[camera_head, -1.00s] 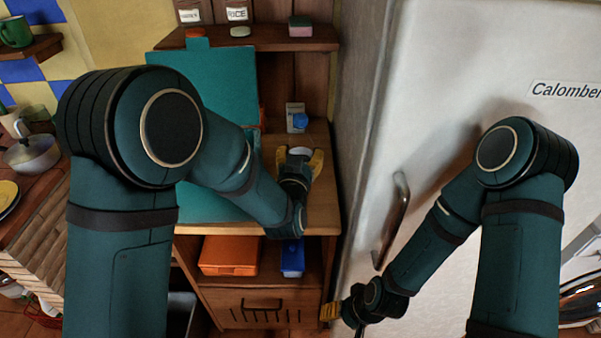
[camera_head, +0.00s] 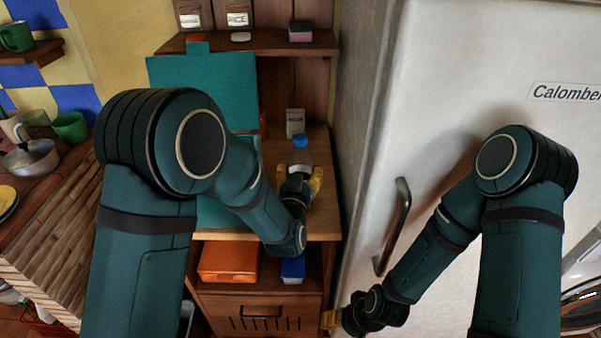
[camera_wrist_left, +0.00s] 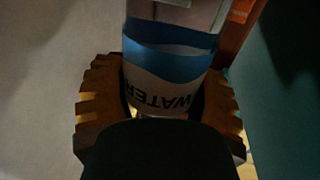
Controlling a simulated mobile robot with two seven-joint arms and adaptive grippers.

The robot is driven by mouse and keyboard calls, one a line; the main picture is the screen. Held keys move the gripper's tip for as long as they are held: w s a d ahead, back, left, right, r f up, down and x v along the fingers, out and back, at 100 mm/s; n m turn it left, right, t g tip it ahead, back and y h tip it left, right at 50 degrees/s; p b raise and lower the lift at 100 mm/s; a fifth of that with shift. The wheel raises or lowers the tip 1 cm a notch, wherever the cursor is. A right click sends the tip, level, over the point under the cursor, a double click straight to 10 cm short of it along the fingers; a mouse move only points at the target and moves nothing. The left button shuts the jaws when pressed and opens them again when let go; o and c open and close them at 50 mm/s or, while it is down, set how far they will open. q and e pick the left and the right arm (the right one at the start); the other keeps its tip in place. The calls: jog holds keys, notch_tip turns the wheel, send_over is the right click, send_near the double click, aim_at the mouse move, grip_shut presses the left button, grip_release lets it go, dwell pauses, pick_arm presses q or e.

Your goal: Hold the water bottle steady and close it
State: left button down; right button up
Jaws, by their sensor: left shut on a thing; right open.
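The water bottle (camera_wrist_left: 168,70) fills the middle of the left wrist view, with blue bands and an upside-down WATER label. My left gripper (camera_head: 300,183) is shut on it, with one finger on each side, above the wooden counter. In the head view the bottle shows as a pale round top (camera_head: 300,168) between the fingers. A blue cap (camera_head: 300,141) shows just beyond that top, off it; how it is joined to the bottle is not clear. My right gripper (camera_head: 331,319) is open and empty, low beside the cabinet and apart from the bottle.
A white carton (camera_head: 295,122) stands behind the bottle on the wooden counter (camera_head: 325,205). A teal panel (camera_head: 215,85) stands to the left. The white fridge (camera_head: 480,90) with its handle (camera_head: 398,225) is close on the right. An orange box (camera_head: 228,262) sits on the shelf below.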

pick_arm(q)
jog(key=shift+f, duration=0.15)
jog(key=shift+c, duration=0.4)
grip_release()
jog(key=shift+r, duration=0.2)
jog(key=s+a, duration=0.2)
jog(key=s, duration=0.9)
jog(key=shift+s, duration=0.4)
